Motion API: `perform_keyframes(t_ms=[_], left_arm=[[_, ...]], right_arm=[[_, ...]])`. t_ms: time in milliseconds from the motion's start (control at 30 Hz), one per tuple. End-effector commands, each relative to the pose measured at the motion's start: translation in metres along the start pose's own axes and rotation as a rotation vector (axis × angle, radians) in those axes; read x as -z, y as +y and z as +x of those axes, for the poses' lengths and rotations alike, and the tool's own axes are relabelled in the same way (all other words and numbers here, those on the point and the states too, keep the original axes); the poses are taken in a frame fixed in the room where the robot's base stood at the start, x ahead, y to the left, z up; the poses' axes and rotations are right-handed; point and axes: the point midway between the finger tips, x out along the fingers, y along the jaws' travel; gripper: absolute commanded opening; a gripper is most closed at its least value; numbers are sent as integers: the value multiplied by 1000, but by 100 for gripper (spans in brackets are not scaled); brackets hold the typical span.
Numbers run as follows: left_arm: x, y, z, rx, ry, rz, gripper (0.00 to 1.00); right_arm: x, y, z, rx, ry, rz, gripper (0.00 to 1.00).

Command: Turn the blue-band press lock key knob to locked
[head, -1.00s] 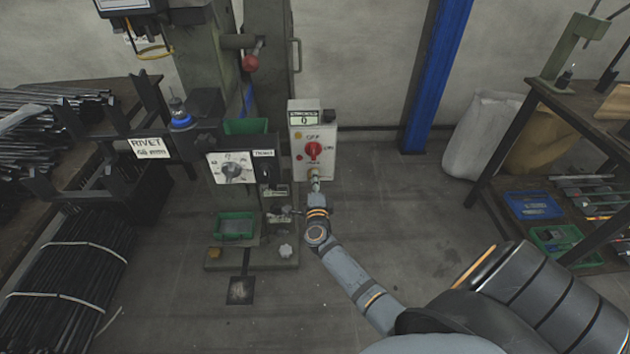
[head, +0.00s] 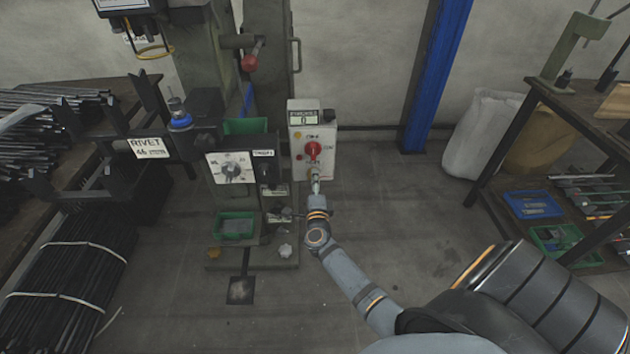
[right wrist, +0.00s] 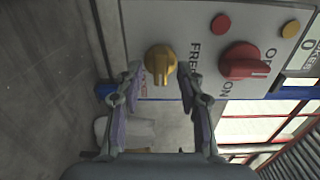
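The lock key knob, a yellow knob (right wrist: 160,60), sits on the white control box of the press with the blue band (head: 180,121). In the right wrist view its grip bar runs roughly up and down the picture. The word FREE is printed to its right; lettering on its left is partly hidden by a finger. My right gripper (right wrist: 160,85) is open, with one finger on each side of the knob and gaps visible. In the head view the right gripper (head: 315,180) is just below the box's red knob (head: 313,150) and largely hides the yellow knob. My left gripper is not in view.
The control box (head: 299,139) also carries a red knob (right wrist: 242,62) marked OFF and ON, and a small display (head: 303,117). A dial panel (head: 212,170) and a green tray (head: 219,230) are to its left.

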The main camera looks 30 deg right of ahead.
Motion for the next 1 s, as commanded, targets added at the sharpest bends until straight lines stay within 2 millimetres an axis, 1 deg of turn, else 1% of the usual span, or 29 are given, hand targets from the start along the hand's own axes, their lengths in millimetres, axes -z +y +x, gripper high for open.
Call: perform_keyframes(t_ms=[300, 433, 500, 600, 1000], left_arm=[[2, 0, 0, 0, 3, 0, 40], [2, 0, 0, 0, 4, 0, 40], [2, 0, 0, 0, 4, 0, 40], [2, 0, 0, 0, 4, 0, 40], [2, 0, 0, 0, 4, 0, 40]], right_arm=[[1, 2, -76, -6, 2, 1, 38], [0, 2, -98, -5, 2, 1, 38], [0, 1, -106, -3, 1, 1, 38], [0, 1, -111, -3, 2, 2, 38], [0, 1, -112, -2, 1, 1, 38]])
